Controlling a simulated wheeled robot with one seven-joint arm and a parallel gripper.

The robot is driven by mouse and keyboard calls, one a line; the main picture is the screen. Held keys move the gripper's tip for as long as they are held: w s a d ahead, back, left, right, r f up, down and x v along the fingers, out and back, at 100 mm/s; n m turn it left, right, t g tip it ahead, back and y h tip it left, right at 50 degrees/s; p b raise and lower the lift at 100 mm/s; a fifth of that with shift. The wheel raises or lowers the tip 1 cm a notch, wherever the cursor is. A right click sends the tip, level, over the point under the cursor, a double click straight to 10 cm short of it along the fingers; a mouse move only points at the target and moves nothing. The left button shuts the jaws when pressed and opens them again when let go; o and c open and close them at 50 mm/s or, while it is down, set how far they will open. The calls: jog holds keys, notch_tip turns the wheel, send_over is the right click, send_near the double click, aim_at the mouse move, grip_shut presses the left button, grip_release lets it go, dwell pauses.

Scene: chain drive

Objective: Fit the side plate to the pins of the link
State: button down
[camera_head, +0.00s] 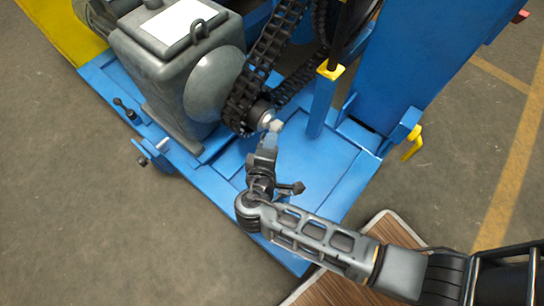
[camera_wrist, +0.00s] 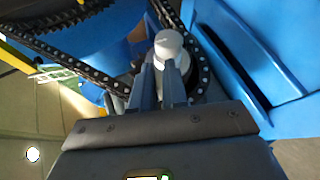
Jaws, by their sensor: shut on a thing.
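My gripper (camera_head: 270,139) is at the lower end of the black chain (camera_head: 262,62), in front of the sprocket hub (camera_head: 265,117). Its two fingers (camera_wrist: 163,82) are shut on a pale, round-ended piece (camera_wrist: 168,44), which also shows at the fingertips in the head view (camera_head: 276,125). The pale piece is close to the hub; I cannot tell whether they touch. The chain (camera_wrist: 203,75) curves around behind it in the wrist view. I cannot make out the side plate or the link's pins as separate shapes; they are too small or hidden.
A grey motor housing (camera_head: 165,70) with a rounded end stands left of the chain. A blue post (camera_head: 322,105) with a yellow top and a large blue panel (camera_head: 420,50) stand to the right. The blue base (camera_head: 225,160) is mostly clear. A wooden top (camera_head: 340,290) is at the bottom.

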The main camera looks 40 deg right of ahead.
aim_at(253, 124)
jog(key=shift+s+f+m+g+h+b, duration=0.25)
jog(key=shift+f+m+g+h+b, duration=0.15)
jog(key=shift+f+m+h+b, duration=0.5)
jog(key=shift+a+m, duration=0.1)
jog(key=shift+m, duration=0.2)
jog(key=shift+w+a+b, duration=0.2)
jog(key=shift+w+b, duration=0.1)
jog(key=shift+w, duration=0.6)
jog(key=shift+w+a+b, duration=0.15)
jog(key=shift+w+b, duration=0.15)
jog(key=shift+w, duration=0.65)
jog(key=shift+w+a+b, duration=0.2)
jog(key=shift+w+b, duration=0.1)
jog(key=shift+w, duration=0.6)
jog(key=shift+w+a+b, duration=0.25)
jog(key=shift+w+b, duration=0.05)
jog(key=shift+w, duration=0.85)
jog(key=c, duration=1.1)
grip_release()
jog(key=p+v, duration=0.2)
jog(key=v, duration=0.5)
jog(key=shift+s+a+r, duration=0.2)
jog(key=shift+s+a, duration=0.05)
